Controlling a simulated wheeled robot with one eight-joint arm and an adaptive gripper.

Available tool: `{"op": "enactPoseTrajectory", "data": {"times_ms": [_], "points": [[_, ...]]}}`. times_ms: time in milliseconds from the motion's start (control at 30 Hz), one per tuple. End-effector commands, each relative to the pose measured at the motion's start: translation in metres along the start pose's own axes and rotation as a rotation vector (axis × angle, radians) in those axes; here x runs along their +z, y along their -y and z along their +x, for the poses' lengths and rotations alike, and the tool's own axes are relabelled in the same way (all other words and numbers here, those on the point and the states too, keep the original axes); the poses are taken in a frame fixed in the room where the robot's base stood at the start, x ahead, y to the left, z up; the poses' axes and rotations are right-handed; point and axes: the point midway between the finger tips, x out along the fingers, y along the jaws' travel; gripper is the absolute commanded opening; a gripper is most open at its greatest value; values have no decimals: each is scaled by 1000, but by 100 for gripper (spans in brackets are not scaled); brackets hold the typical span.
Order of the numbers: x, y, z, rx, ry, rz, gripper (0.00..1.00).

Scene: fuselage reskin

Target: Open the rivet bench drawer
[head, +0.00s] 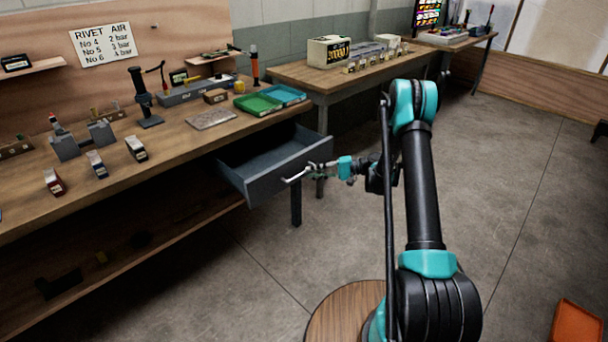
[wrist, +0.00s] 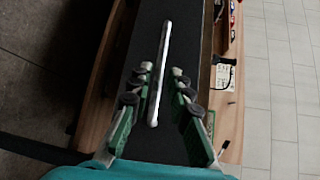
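The grey rivet bench drawer (head: 262,179) stands pulled well out of the right end of the wooden bench, and its inside looks empty. Its pale bar handle (head: 298,175) is on the front face. My gripper (head: 338,167) is just to the right of the handle, in front of the drawer. In the wrist view, my gripper (wrist: 161,72) is open, with green fingers and dark pads. The handle (wrist: 161,75) lines up between the fingertips, with a gap on each side. The drawer's dark front (wrist: 140,45) lies behind it.
The bench top (head: 190,145) holds a green tray (head: 257,104), a blue tray (head: 286,93), a metal plate (head: 211,119) and small bottles. A second bench (head: 330,80) stands behind. A round wooden stool-like top (head: 340,312) is near the front.

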Motion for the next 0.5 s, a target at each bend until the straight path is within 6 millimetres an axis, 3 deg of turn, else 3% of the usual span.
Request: {"op": "enactPoseTrajectory", "data": {"times_ms": [200,500], "points": [[0,0,-45,0,-3,0,19],[0,0,-72,0,0,-1,19]]}}
